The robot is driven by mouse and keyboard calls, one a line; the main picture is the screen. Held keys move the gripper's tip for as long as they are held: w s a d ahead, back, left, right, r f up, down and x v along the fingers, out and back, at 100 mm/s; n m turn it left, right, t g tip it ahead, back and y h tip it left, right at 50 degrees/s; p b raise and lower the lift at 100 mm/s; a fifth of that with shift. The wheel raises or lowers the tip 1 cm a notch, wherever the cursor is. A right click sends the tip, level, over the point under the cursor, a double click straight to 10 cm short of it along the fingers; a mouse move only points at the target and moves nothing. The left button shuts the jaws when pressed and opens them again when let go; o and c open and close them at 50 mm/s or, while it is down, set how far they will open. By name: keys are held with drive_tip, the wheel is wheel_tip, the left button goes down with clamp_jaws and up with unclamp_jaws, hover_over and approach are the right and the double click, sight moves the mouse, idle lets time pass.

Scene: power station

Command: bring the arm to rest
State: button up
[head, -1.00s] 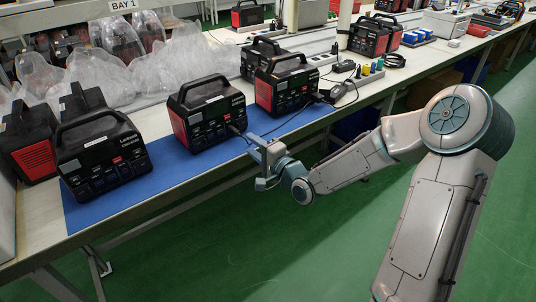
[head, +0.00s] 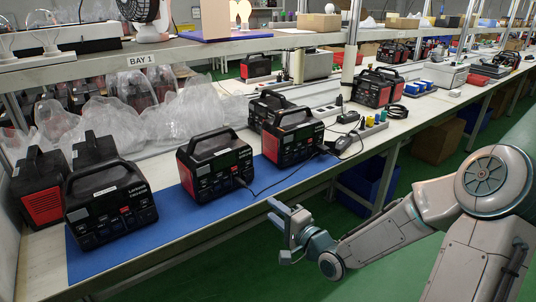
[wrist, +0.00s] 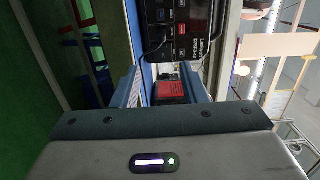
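My arm is bent in front of the bench, at the right of the head view. My gripper (head: 280,210) hangs in the air just off the bench's front edge, with no thing held. In the wrist view its two fingers stand apart with a gap between them (wrist: 163,84). Beyond the fingers is a black and red power station (wrist: 175,30) with a cable at its front. In the head view this power station (head: 214,165) stands upright on the blue mat (head: 265,185), with a black cable running from its front to a black adapter (head: 341,143).
More power stations stand on the bench, one at the left front (head: 108,203) and one behind the cable (head: 293,138). Clear plastic bags (head: 180,115) lie behind. A shelf (head: 200,48) runs above; green floor is open in front.

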drive_tip(key=s+d+r+n+g+h+p, duration=0.7)
drive_tip(key=s+d+r+n+h+p, duration=0.1)
drive_tip(key=d+h+p, duration=0.25)
drive_tip(key=s+r+n+g+p, duration=0.2)
drive_tip(key=s+r+g+p, duration=0.2)
drive_tip(key=s+r, duration=0.9)
drive_tip(key=s+p, duration=0.2)
drive_tip(key=s, duration=0.1)
drive_tip(key=shift+r, duration=0.2)
drive_tip(key=shift+d+h, duration=0.15)
drive_tip(key=shift+h, duration=0.1)
